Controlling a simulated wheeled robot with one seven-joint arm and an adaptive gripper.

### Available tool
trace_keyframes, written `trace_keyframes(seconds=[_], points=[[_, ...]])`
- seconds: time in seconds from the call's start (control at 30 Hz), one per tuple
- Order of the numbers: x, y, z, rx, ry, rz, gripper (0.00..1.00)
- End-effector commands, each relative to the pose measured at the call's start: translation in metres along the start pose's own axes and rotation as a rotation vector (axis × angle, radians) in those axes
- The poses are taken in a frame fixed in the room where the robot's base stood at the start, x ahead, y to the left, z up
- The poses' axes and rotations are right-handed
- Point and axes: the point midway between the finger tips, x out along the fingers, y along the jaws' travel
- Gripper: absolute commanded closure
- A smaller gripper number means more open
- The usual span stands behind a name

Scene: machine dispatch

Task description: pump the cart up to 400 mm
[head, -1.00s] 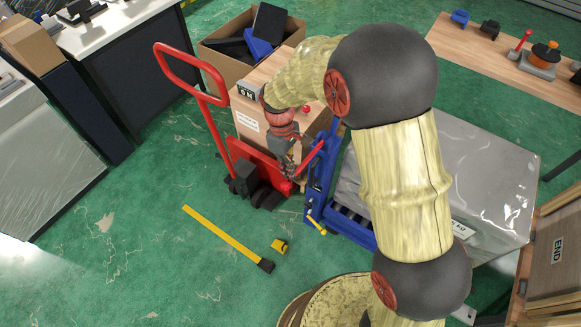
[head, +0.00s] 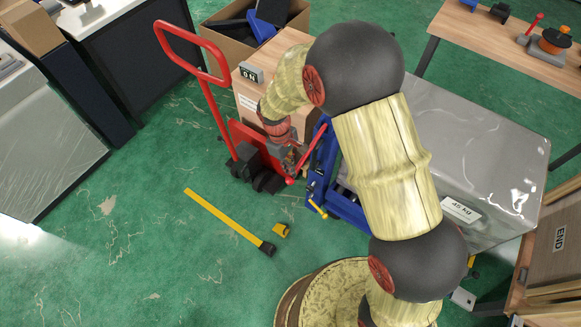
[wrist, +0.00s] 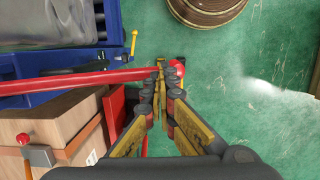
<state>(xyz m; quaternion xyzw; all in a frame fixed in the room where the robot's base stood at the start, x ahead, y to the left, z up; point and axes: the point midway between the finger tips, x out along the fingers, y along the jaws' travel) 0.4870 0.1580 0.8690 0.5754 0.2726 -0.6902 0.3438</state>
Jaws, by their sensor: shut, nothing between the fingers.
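The blue lift cart (head: 345,208) stands right of centre in the head view and bears a large grey block (head: 475,135) labelled 45 kg. A red lever (head: 308,153) with a ball end slants at the cart's left side. In the wrist view the red lever (wrist: 70,82) crosses from the left to its red ball (wrist: 178,68). My gripper (wrist: 160,76) is shut and empty, its fingertips beside the ball end; I cannot tell whether they touch it. In the head view my arm partly hides the cart and gripper.
A yellow rule (head: 222,216) and a yellow tape measure (head: 281,231) lie on the green floor. A wooden table (head: 500,30) is at back right.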

Motion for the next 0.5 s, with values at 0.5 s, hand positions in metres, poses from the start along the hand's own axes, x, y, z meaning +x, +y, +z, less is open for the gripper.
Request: trace_keyframes(seconds=[0.5], points=[[0.0019,-0.0044,0.0056,-0.001,-0.015,-0.009,1.0]])
